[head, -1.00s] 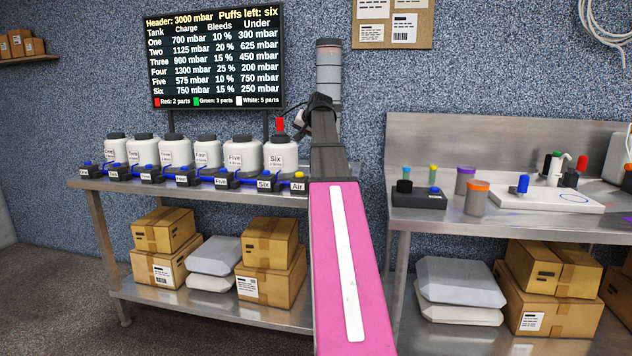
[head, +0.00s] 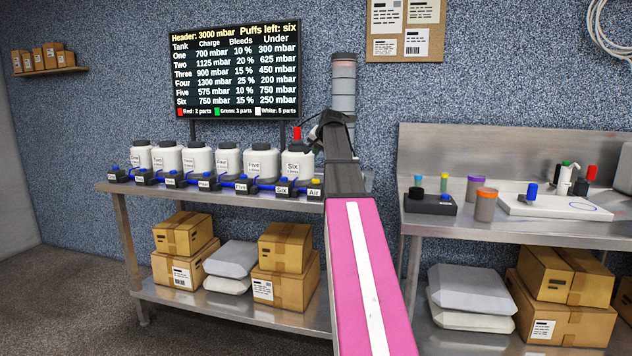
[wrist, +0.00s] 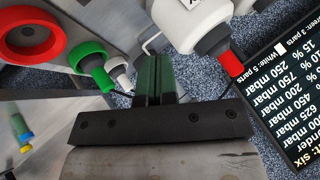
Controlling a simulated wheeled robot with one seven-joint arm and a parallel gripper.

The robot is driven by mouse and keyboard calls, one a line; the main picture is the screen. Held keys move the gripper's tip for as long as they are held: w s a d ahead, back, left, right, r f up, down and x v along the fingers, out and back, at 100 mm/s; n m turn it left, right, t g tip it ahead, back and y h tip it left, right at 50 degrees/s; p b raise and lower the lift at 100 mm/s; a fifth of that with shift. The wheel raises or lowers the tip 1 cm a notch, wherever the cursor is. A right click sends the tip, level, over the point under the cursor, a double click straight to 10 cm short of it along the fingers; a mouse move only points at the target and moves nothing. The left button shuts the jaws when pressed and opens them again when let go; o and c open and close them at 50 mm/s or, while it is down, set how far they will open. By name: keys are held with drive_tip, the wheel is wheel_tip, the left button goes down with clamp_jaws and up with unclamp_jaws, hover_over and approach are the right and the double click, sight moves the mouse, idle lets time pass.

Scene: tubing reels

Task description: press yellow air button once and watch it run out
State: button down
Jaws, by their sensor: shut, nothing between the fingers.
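The yellow air button (head: 316,181) sits on a dark block labelled Air at the right end of the valve row on the left bench. My arm rises just right of it. The display (head: 235,70) reads "Puffs left: six" and header 3000 mbar. White tanks labelled One to Six (head: 262,163) stand behind the blue-buttoned blocks. In the wrist view my gripper (wrist: 153,60) is shut and empty, its dark fingers together. A white tank with a grey cap and red tip (wrist: 212,35) is beyond them. In the head view my fingertips are hidden behind the arm.
The wrist view shows a red ring (wrist: 35,35) and a green-capped part (wrist: 90,62) nearby.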

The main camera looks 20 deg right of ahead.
sight(316, 181)
drive_tip(key=shift+f, duration=4)
drive_tip(key=shift+f, duration=0.25)
drive_tip(key=shift+f, duration=0.15)
drive_tip(key=shift+f, duration=0.3)
drive_tip(key=shift+s+f, duration=0.15)
drive_tip(key=shift+f, duration=0.45)
drive_tip(key=shift+r, duration=1.15)
drive_tip(key=shift+r, duration=0.15)
